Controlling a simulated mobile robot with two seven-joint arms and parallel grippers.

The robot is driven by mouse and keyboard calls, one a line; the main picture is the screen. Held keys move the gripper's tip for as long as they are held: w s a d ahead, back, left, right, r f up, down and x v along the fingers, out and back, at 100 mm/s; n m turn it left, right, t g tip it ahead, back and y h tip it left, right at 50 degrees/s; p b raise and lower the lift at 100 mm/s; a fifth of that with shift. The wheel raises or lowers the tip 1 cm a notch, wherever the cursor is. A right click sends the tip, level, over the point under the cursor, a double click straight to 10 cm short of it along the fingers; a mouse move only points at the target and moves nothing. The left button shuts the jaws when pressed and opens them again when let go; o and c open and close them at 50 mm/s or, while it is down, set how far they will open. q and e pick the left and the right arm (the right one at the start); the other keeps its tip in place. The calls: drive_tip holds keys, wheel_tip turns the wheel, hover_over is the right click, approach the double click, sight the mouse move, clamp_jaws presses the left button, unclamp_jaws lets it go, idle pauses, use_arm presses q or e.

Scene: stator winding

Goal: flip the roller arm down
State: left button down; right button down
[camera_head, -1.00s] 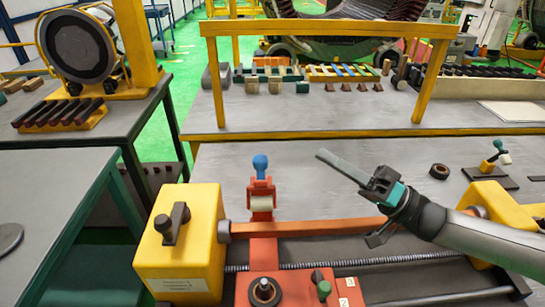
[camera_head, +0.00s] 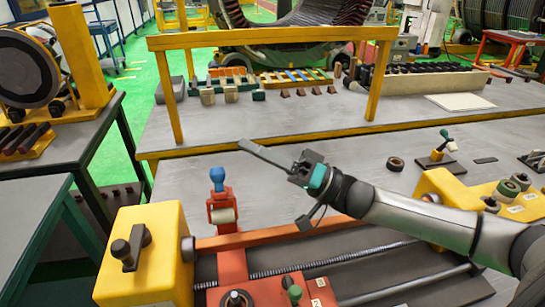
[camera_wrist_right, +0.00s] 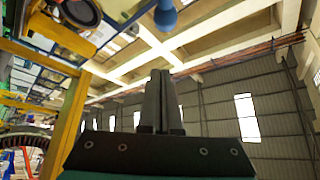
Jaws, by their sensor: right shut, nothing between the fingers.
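The roller arm (camera_head: 222,208) is a red bracket with a pale roller (camera_head: 222,216) and a blue knob (camera_head: 217,175) on top. It stands upright at the back of the red rail of the winding fixture. My right gripper (camera_head: 243,146) comes in from the right, with its shut, empty fingers pointing left. In the head view its tips show above and a little right of the knob, with a visible gap. In the right wrist view the fingers (camera_wrist_right: 160,100) are pressed together, and the blue knob (camera_wrist_right: 166,16) shows at the top edge. My left gripper is not in view.
Yellow end blocks (camera_head: 147,260) flank the fixture, with a threaded rod (camera_head: 330,258) between them. A yellow frame (camera_head: 270,38) stands on the bench behind. The grey bench behind the roller arm is clear.

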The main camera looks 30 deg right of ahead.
sight(219, 180)
drive_tip(key=a, duration=0.1)
drive_tip(key=a+f, duration=0.1)
drive_tip(key=a, duration=0.2)
drive_tip(key=shift+s+f, duration=0.15)
drive_tip(key=shift+f, duration=0.1)
idle(0.5)
drive_tip(key=shift+s+a+f+n, duration=0.15)
drive_tip(key=shift+s+n, duration=0.1)
drive_tip(key=shift+n, duration=0.25)
